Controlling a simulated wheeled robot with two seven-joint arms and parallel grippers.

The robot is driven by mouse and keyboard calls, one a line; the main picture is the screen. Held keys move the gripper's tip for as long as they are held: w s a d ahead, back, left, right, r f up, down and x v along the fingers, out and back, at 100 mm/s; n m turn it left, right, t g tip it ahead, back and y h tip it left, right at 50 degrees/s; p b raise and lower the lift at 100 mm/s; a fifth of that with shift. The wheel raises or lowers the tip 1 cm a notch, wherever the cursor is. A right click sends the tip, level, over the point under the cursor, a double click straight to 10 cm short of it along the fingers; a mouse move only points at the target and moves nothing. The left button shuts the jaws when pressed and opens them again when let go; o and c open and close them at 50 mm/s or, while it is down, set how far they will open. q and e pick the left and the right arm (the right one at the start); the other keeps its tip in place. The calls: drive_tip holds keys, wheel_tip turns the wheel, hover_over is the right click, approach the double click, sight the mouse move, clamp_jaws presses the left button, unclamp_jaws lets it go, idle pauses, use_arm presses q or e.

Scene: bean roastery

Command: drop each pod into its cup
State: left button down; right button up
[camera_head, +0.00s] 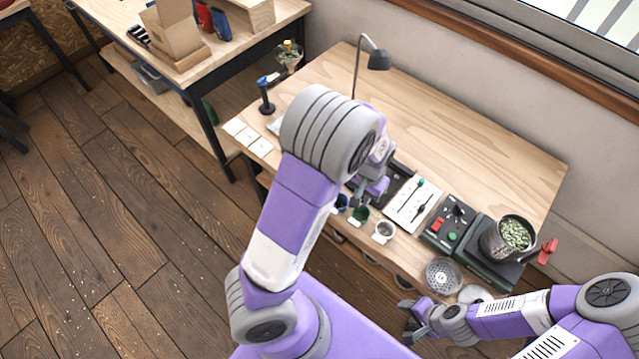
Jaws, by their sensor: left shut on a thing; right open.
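A blue cup (341,202), a green cup (359,214) and a pale cup (384,230) stand in a slanting row near the front edge of the workbench. My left gripper (364,194) is just above and behind the green cup, between the row and a dark tray (398,172). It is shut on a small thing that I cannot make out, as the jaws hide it. I cannot pick out any pod for certain. My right gripper (408,318) is open and empty, low at the bench's front edge, well away from the cups.
A white panel with dark tools (410,204), a control box (448,222) and a scale with a pot of green beans (514,235) fill the right side. A perforated metal bowl (442,275) sits in front. A lamp (376,60) stands behind; the back right of the workbench (470,140) is clear.

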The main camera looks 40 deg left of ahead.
wheel_tip(320, 180, up, 5)
drive_tip(key=p, duration=0.5)
use_arm(q)
drive_tip(key=shift+w+a+f+b, duration=0.2)
drive_tip(key=shift+a+f+b, duration=0.6)
drive_tip(key=shift+a+f, duration=0.7)
drive_tip(key=shift+w+a+f+b, duration=0.25)
drive_tip(key=shift+a+f+b, duration=0.7)
drive_tip(key=shift+f, duration=0.85)
drive_tip(key=shift+w+a+f+b, duration=0.2)
drive_tip(key=shift+a+f+b, duration=0.4)
drive_tip(key=shift+a+f, duration=1)
drive_tip(key=shift+d, duration=0.1)
use_arm(e)
wheel_tip(320, 180, down, 4)
drive_tip(key=shift+w+a+r, duration=0.1)
use_arm(q)
drive_tip(key=shift+s, duration=0.1)
drive_tip(key=c, duration=1)
unclamp_jaws()
wheel_tip(320, 180, up, 8)
drive_tip(key=shift+f+p, duration=0.2)
drive_tip(key=shift+p, duration=0.5)
use_arm(e)
drive_tip(key=shift+r, duration=0.6)
